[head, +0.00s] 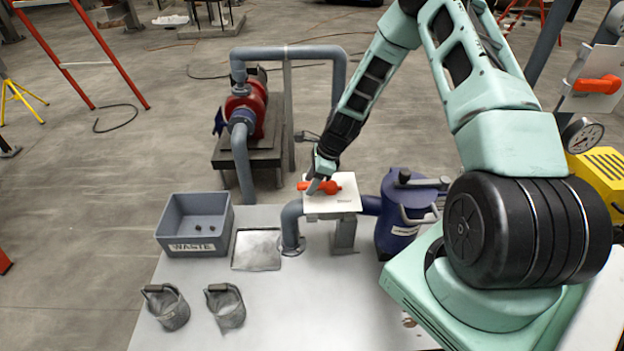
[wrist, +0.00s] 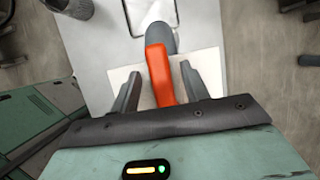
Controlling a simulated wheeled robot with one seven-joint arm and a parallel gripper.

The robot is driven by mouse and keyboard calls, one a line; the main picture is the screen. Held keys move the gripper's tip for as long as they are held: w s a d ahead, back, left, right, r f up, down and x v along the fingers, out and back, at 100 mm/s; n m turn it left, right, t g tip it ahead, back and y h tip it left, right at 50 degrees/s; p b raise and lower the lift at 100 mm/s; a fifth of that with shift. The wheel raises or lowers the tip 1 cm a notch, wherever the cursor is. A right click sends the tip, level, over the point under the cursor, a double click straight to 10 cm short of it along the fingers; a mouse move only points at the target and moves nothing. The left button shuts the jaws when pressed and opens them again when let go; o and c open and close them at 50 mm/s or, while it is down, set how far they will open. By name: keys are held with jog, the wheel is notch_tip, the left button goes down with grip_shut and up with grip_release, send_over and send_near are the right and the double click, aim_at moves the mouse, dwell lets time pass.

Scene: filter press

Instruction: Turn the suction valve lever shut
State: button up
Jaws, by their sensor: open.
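The suction valve lever is an orange-red handle (head: 333,187) on a white plate (head: 335,204) above the grey pipe at the back of the table. In the wrist view the lever (wrist: 158,72) stands between the two fingers of my gripper (wrist: 160,82). A second orange-red lever (head: 598,85) sits on a panel at the far right.
A grey WASTE bin (head: 194,226), a metal tray (head: 257,250) and two mesh baskets (head: 166,306) (head: 225,305) are on the left of the table. A blue strainer pot (head: 402,220) stands close right of the valve. A red pump (head: 245,108) and pipes are behind. The table's front middle is clear.

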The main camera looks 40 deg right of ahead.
jog(key=shift+c, duration=0.3)
grip_shut()
jog(key=shift+s, duration=0.1)
jog(key=n, duration=0.1)
jog(key=s+n+g, duration=0.1)
jog(key=n, duration=0.1)
jog(key=a+n, duration=0.1)
jog(key=shift+s+n+g+y+b, duration=0.3)
jog(key=shift+s+y+b, duration=0.1)
jog(key=s+n, duration=0.1)
jog(key=n+g, duration=0.1)
jog(key=n, duration=0.1)
jog(key=shift+s+n, duration=0.3)
jog(key=shift+s, duration=0.1)
jog(key=shift+s+d+n+g+h+b, duration=0.35)
jog(key=shift+s+n+g, duration=0.25)
jog(key=shift+n, duration=1.05)
jog(key=shift+s+d+n+g+h+b, duration=0.3)
jog(key=shift+s+d+n+g, duration=0.35)
jog(key=shift+n, duration=0.95)
jog(key=shift+s+d+n+g+h+b, duration=0.35)
jog(key=shift+s+n, duration=0.35)
jog(key=shift+n, duration=0.95)
